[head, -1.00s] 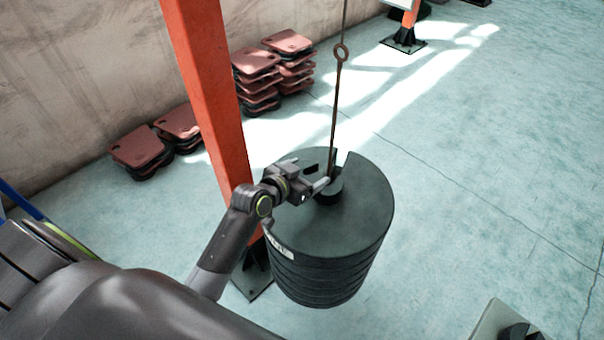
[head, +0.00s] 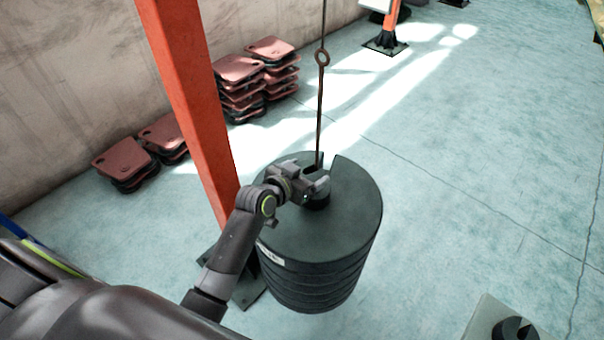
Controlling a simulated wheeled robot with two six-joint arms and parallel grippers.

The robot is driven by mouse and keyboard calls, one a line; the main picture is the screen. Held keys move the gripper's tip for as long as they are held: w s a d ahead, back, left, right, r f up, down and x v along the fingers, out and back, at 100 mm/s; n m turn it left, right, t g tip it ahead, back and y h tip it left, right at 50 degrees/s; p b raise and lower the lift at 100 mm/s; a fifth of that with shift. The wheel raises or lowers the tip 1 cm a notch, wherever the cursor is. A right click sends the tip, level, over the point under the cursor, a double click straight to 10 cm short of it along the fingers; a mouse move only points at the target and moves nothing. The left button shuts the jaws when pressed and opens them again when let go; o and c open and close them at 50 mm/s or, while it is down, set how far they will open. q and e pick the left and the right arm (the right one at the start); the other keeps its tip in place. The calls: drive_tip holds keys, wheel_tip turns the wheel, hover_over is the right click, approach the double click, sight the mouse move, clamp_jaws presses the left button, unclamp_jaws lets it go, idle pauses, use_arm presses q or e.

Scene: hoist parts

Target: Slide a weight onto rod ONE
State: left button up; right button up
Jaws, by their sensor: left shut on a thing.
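A stack of large dark slotted weights (head: 345,225) hangs on a thin rod (head: 320,115) in the middle of the head view. The slot in its top disc opens toward the back. A small dark cylindrical piece (head: 317,205) sits at the foot of the rod on top of the stack. My left gripper (head: 318,188) is shut on this small piece, right beside the rod. The gripper hides part of the piece and the rod's lower end. I cannot tell whether the piece is a weight or a collar. No label for rod ONE can be read. My right gripper is out of view.
An orange post (head: 190,100) stands just left of the stack, close to my left arm. Piles of reddish-brown plates (head: 240,70) lie along the wall. A pale block with a dark round thing (head: 515,328) is at the bottom right. The floor to the right is clear.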

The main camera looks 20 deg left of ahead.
sight(315, 168)
use_arm(q)
drive_tip(key=shift+w+d+r, duration=0.2)
drive_tip(key=shift+w+d, duration=0.25)
drive_tip(key=shift+w, duration=0.15)
drive_tip(key=shift+w+d+r, duration=0.15)
drive_tip(key=shift+w+d, duration=0.25)
drive_tip(key=shift+w, duration=0.25)
drive_tip(key=shift+f+b, duration=0.25)
drive_tip(key=shift+b, duration=0.05)
drive_tip(key=shift+f+b, duration=0.65)
drive_tip(key=shift+f, duration=0.25)
drive_tip(key=shift+f, duration=0.2)
drive_tip(key=shift+f, duration=0.3)
idle(0.5)
